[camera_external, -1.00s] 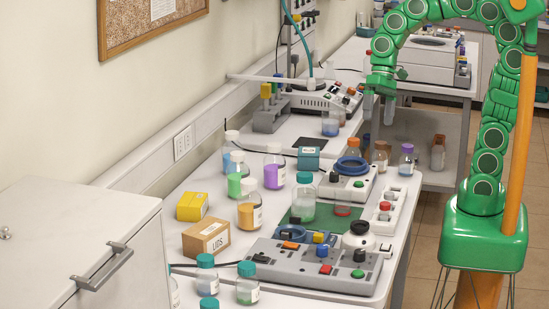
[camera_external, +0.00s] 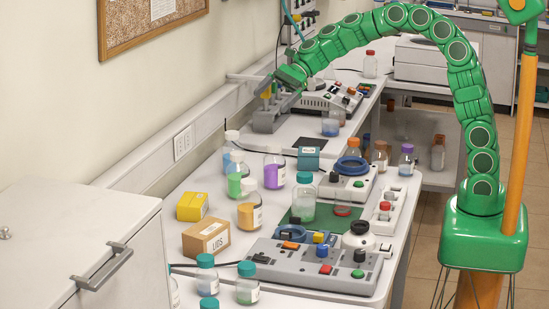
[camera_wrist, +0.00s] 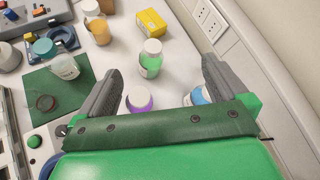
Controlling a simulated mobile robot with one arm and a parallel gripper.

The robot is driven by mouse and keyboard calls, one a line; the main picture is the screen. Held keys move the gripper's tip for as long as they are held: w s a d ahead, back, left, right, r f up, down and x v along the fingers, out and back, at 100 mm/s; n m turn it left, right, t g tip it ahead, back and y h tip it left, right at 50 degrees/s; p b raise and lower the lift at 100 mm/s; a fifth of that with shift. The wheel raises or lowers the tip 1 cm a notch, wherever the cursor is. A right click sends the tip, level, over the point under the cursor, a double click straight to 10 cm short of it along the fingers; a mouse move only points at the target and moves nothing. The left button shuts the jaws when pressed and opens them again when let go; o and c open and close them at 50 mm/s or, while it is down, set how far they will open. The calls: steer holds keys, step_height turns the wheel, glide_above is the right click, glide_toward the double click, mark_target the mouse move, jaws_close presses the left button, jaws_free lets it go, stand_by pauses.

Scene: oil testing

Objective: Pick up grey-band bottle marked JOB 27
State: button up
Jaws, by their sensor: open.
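No JOB 27 marking or grey band can be read on any bottle. In the wrist view, a white-capped bottle with green liquid (camera_wrist: 150,62) stands ahead, between the lines of my fingers. A bottle with purple liquid (camera_wrist: 139,103) and one with blue liquid (camera_wrist: 199,97) are nearer, partly hidden by my gripper. A bottle with orange liquid (camera_wrist: 98,31) stands farther off. My gripper (camera_wrist: 160,69) is open and empty, its fingers wide apart. In the external view, my gripper (camera_external: 289,78) is over the back of the bench, beyond the green (camera_external: 235,184) and purple (camera_external: 274,175) bottles.
A yellow box (camera_external: 192,206) and a cardboard box (camera_external: 206,239) stand near the wall. A grey button panel (camera_external: 315,268) fills the front. A teal-capped bottle (camera_external: 303,199) stands on a green mat. The wall trunking and socket (camera_external: 183,143) run along the left.

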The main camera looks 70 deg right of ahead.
steer(key=w+d+f+m+t, duration=0.35)
steer(key=w+d+m, duration=0.25)
steer(key=w+d, duration=0.3)
glide_toward(223, 163)
steer(key=shift+s+d+r+m+g+h, duration=0.25)
steer(key=shift+d+r+m+h, duration=0.05)
steer(key=shift+r, duration=0.1)
steer(key=shift+x, duration=3.7)
steer(key=shift+c, duration=0.3)
steer(key=shift+r, duration=0.1)
steer(key=c, duration=1.3)
steer(key=shift+o, duration=0.2)
